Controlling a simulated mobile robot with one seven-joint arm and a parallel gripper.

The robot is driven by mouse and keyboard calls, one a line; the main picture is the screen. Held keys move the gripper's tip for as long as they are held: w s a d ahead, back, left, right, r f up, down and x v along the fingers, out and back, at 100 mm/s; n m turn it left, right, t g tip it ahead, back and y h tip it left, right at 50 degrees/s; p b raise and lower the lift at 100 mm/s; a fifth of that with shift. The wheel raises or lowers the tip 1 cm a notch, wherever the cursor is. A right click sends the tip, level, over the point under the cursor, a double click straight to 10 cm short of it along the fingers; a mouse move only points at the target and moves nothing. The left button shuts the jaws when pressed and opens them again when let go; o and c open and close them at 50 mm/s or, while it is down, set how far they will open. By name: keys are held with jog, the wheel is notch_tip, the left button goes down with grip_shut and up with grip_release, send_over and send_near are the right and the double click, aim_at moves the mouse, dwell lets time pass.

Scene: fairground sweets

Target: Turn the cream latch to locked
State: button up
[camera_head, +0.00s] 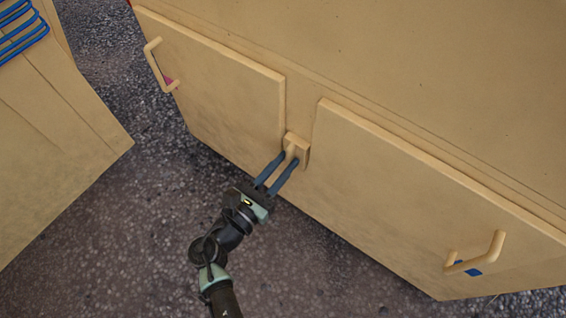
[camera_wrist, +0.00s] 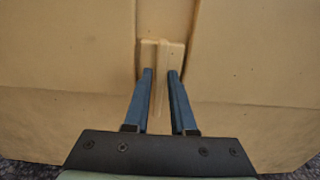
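The cream latch (camera_head: 297,149) is a small block with a raised handle, set between the two doors of a cream cabinet. In the wrist view the latch (camera_wrist: 163,52) has a narrow ridge running down toward me. My gripper (camera_head: 286,158) reaches up to the latch from below left. In the wrist view its blue fingers (camera_wrist: 161,73) stand apart, one on each side of the ridge, with a gap visible on both sides. I cannot tell whether a fingertip touches the latch plate.
The left door (camera_head: 220,95) has a cream handle (camera_head: 152,66) with a pink mark behind it. The right door (camera_head: 400,190) has a handle (camera_head: 478,254) with a blue mark. Another cream cabinet (camera_head: 55,140) stands at the left, with blue wire (camera_head: 22,30) on top. Dark speckled floor (camera_head: 130,230) lies open between them.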

grip_shut()
jog(key=shift+m, duration=0.3)
jog(key=shift+s+d+f+m+b, duration=0.15)
jog(key=shift+m+b, duration=0.8)
jog(key=shift+m, duration=1.9)
jog(key=shift+s+d+f+m+b, duration=0.1)
jog(key=shift+f+m+b, duration=0.2)
jog(key=shift+m+b, duration=1.65)
jog(key=shift+s+d+f+m, duration=0.1)
jog(key=shift+f+m, duration=0.1)
jog(key=shift+m, duration=3.6)
jog(key=shift+o, duration=2.2)
grip_release()
